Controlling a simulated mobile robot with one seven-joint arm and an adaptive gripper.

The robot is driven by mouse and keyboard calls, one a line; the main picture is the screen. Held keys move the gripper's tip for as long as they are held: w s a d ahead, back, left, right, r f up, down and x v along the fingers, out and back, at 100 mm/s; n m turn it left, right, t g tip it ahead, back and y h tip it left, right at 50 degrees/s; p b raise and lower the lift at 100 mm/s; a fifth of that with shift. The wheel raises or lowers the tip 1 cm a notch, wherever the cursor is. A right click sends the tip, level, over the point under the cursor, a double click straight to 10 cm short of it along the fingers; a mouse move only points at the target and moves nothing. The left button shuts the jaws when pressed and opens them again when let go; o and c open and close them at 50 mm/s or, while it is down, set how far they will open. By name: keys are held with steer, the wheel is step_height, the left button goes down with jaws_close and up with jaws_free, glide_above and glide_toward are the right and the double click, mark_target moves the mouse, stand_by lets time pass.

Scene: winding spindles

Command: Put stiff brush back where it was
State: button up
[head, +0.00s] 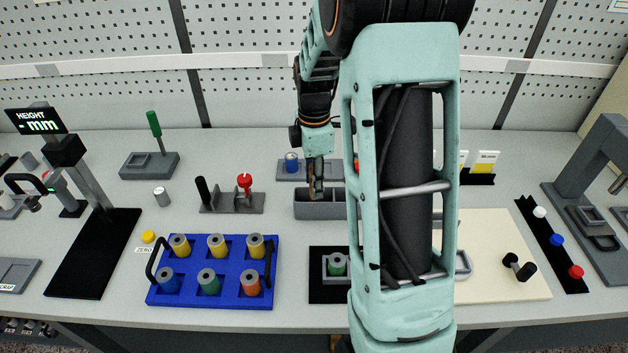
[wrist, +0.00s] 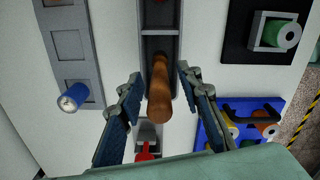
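A brown wooden handle (wrist: 159,100), which looks like the stiff brush's, stands in one compartment of a grey bin (head: 325,209). The bin also shows in the wrist view (wrist: 143,22). The brush's lower end is hidden inside the compartment. My gripper (head: 315,190) is over the left part of the bin, pointing down. In the wrist view my gripper (wrist: 160,80) is open, with one finger on each side of the handle and a visible gap on both sides.
A holder (head: 292,176) with a blue spool stands behind the bin. A stand (head: 232,206) with a red-handled tool is to the left. A blue tray (head: 212,296) of several spools lies in front left. A black mat (head: 318,287) bears a green spool in a block. My arm hides the centre right.

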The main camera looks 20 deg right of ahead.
step_height(320, 180, up, 12)
steer(key=shift+r, duration=0.15)
stand_by(0.6)
